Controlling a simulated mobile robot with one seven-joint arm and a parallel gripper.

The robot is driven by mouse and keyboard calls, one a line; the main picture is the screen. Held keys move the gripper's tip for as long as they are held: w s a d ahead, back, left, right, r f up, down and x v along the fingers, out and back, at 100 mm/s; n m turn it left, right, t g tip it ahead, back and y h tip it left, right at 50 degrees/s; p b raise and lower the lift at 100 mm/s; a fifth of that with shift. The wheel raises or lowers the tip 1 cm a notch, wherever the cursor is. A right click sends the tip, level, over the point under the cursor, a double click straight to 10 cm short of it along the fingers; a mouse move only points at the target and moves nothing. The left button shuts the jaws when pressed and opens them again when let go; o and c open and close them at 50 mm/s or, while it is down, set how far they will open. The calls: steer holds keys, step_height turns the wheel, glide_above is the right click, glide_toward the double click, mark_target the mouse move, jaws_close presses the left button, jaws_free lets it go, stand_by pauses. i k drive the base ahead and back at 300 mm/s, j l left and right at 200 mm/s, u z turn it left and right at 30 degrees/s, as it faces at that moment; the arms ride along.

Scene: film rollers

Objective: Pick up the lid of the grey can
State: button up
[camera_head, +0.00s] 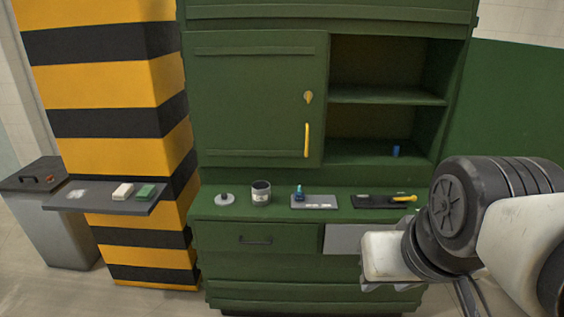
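A small grey can (261,193) stands upright and open-topped on the green cabinet's counter. A flat light-grey round lid (225,200) with a dark knob lies on the counter just left of the can, apart from it. My gripper (388,287) is at the lower right, in front of the cabinet, well to the right of the lid and touching neither lid nor can. Its white hand shows, but the fingers are small and partly hidden, so I cannot tell their opening.
Right of the can are a grey tray (327,206) with a small blue bottle (299,192) and a dark tray (366,201) with a yellow-handled tool (403,198). A shelf (93,207) juts from the striped pillar. A grey bin (62,232) with a dark lid stands far left.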

mark_target(224, 199)
steer(key=i+j, duration=0.6)
steer(key=j, duration=0.15)
steer(key=i+j, duration=0.6)
steer(key=j, duration=0.15)
steer(key=i+j, duration=0.6)
steer(key=j, duration=0.15)
